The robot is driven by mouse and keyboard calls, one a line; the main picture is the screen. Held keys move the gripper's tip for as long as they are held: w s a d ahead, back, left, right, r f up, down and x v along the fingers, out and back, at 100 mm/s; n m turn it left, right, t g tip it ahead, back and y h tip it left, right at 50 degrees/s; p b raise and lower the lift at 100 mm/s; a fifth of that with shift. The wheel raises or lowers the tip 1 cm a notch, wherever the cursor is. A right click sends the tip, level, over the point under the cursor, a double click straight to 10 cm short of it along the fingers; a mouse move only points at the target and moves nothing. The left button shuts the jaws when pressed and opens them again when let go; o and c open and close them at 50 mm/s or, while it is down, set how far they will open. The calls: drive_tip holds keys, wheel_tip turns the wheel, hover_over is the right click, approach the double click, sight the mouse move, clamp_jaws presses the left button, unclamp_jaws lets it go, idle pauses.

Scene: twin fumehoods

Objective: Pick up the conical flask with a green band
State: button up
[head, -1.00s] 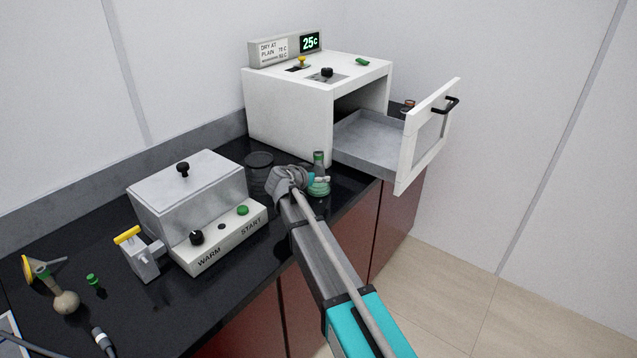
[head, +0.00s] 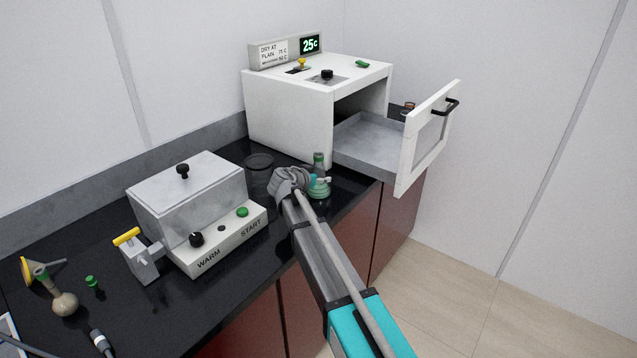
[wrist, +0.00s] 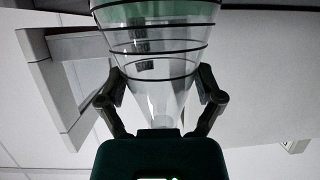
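The conical flask with a green band (head: 320,190) stands on the black worktop, in front of the open oven door. It is clear glass with green near its base and at its neck. My gripper (head: 318,181) reaches it from the left at mid height. In the wrist view the flask (wrist: 155,60) shows large and inverted, with dark rings and its wide green part at the top edge. The two fingers of my gripper (wrist: 162,85) stand on either side of the narrower glass. They look apart, with a slim gap at each side; contact is hard to judge.
The white oven (head: 290,110) stands behind the flask, its drawer (head: 370,140) pulled out with the door panel (head: 428,135) to the right. A warming bath (head: 190,190) stands left of my arm. A round dark glass dish (head: 258,165) is behind my wrist.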

drive_tip(key=shift+c, duration=1.4)
drive_tip(key=shift+r, duration=0.1)
wheel_tip(320, 180, up, 3)
drive_tip(key=p, duration=0.3)
drive_tip(key=shift+f, duration=0.2)
drive_tip(key=s+d+r+p, duration=0.3)
drive_tip(key=s+r+p, duration=0.7)
drive_tip(key=s, duration=0.3)
drive_tip(key=shift+s+d, duration=0.25)
drive_tip(key=shift+d, duration=0.05)
drive_tip(key=shift+r, duration=0.1)
